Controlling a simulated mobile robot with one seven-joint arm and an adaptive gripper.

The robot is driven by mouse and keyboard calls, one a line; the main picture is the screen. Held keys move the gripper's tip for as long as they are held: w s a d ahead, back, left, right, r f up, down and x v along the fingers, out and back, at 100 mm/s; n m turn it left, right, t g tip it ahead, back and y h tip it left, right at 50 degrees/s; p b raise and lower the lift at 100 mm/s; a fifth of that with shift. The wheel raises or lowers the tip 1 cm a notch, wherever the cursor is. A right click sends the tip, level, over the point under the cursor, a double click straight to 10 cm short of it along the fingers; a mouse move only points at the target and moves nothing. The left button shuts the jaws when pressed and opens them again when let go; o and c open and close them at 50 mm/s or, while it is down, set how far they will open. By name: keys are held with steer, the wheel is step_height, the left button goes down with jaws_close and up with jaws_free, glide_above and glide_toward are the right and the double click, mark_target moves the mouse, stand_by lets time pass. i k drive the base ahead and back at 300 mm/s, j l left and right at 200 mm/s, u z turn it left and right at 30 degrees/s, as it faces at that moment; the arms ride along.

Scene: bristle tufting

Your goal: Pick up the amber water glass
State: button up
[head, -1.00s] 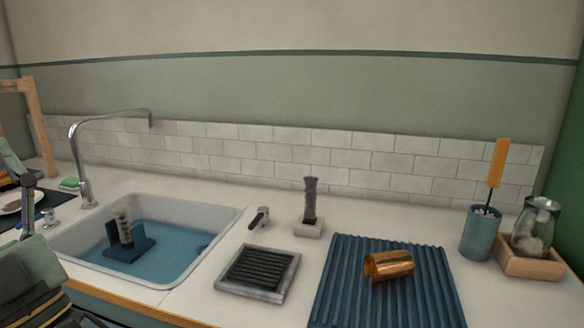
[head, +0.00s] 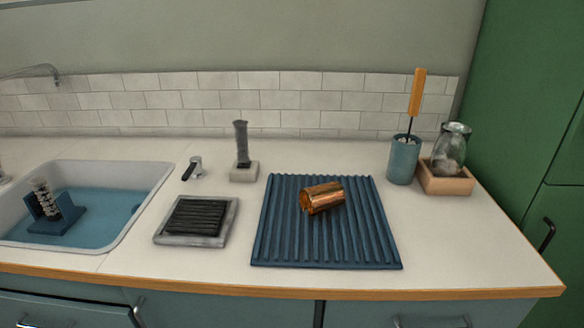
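The amber water glass (head: 322,198) lies on its side on the blue ribbed drying mat (head: 290,245), near the mat's upper middle. It is shiny and see-through orange-brown, with one end facing left and a little toward me. Nothing touches it except the mat. My gripper is not in the head view.
A sink (head: 150,190) with blue water and a brush block is at left. A blue cup (head: 402,160) and a wooden box (head: 448,182) holding a glass jar stand at right.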

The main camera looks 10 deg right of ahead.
mark_target(320, 198)
steer(key=i+j, duration=0.15)
steer(key=j, duration=0.3)
steer(key=i+j, duration=0.1)
steer(key=j, duration=0.35)
steer(key=j+z, duration=0.2)
steer(key=z, duration=2)
steer(key=i+j, duration=0.05)
steer(key=j, duration=0.05)
